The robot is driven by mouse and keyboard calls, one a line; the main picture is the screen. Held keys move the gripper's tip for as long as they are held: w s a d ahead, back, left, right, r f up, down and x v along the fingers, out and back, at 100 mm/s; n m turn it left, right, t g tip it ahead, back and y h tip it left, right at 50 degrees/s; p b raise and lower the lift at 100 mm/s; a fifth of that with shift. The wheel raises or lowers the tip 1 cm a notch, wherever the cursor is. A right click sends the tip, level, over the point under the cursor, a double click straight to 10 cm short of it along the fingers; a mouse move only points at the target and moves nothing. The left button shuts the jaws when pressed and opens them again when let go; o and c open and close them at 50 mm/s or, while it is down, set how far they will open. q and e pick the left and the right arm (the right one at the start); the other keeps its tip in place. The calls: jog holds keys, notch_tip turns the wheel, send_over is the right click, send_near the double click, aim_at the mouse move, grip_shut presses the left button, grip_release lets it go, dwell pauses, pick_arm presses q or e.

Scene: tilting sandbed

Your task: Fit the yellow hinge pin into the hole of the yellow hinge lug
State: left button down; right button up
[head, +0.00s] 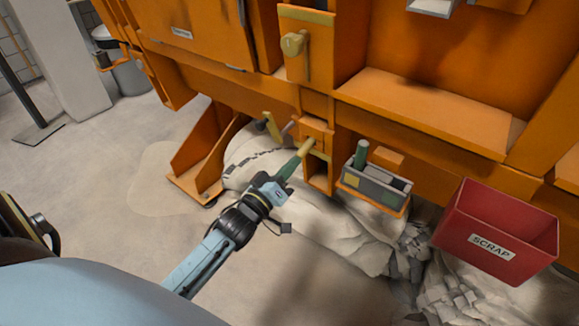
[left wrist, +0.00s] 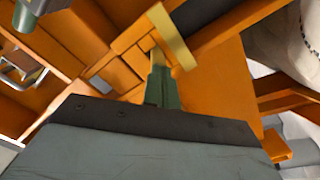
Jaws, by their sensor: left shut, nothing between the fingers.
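My left gripper (head: 297,161) reaches in from lower left with its green fingers shut. A short yellow cylinder (head: 306,147), which looks like the hinge pin, is right at the fingertips, in front of a small orange block (head: 313,127). The fingers do not hold it. In the left wrist view the green fingers (left wrist: 159,82) are together, and a small yellow end (left wrist: 158,58) shows just beyond them. I cannot make out the lug's hole. My right gripper is out of view.
A grey tray (head: 373,193) with a green-handled tool (head: 361,153) hangs right of the block. A red scrap bin (head: 497,231) is farther right. Pale sacks (head: 325,235) lie below; floor is open at left.

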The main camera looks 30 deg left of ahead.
pick_arm(q)
jog(key=shift+w, duration=0.3)
jog(key=s+a+f+p, duration=0.1)
jog(key=s+p, duration=0.3)
jog(key=s, duration=1.2)
jog(key=shift+f, duration=0.85)
jog(key=shift+a, duration=0.1)
